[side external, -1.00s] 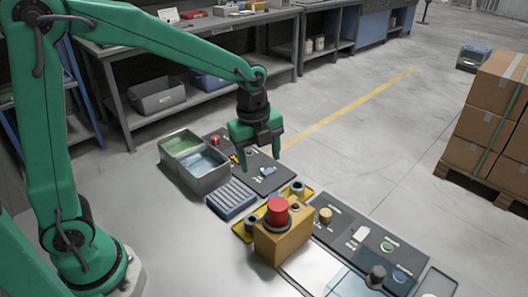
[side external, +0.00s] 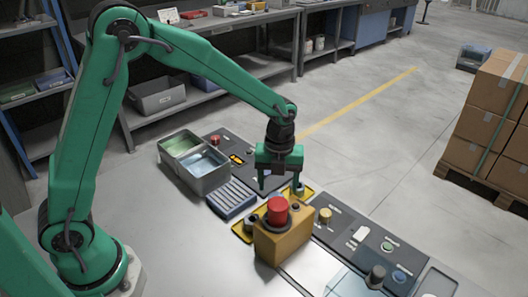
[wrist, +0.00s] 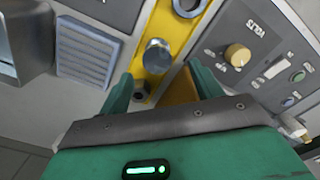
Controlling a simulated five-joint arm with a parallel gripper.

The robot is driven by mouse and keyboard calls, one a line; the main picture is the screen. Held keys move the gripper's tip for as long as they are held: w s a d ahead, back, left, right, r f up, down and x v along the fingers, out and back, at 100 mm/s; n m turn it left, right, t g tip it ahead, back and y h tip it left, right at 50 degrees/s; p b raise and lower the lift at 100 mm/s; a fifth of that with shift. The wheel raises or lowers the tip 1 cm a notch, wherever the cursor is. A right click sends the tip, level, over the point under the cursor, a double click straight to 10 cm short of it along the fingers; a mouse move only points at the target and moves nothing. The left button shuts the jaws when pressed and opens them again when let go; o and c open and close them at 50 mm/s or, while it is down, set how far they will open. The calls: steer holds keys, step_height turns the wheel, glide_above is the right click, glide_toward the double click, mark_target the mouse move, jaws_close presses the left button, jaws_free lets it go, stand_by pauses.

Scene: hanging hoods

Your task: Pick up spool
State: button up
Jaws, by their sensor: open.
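No single thing is clearly marked as the spool. Small grey round pieces sit on the yellow tray, one near its back right end (side external: 298,188). In the wrist view, a shiny grey round piece (wrist: 157,55) stands on the yellow strip, ahead of the gap between my fingers. A darker ringed piece (wrist: 140,92) lies closer, near the left finger. My gripper (side external: 280,187) is open and empty, pointing down above the tray beside the red button. Its fingers also show in the wrist view (wrist: 157,93).
An orange-yellow box with a red button (side external: 284,240) stands in front of the tray. A ribbed blue-grey block (side external: 231,198) and a two-part bin (side external: 205,184) lie to the left. A control panel (side external: 345,232) with knobs lies to the right.

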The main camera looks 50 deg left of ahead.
steer(key=shift+s+a+f, duration=0.1)
steer(key=shift+f, duration=1.35)
steer(key=shift+a+f, duration=0.1)
steer(key=shift+f, duration=1.3)
steer(key=c, duration=1.1)
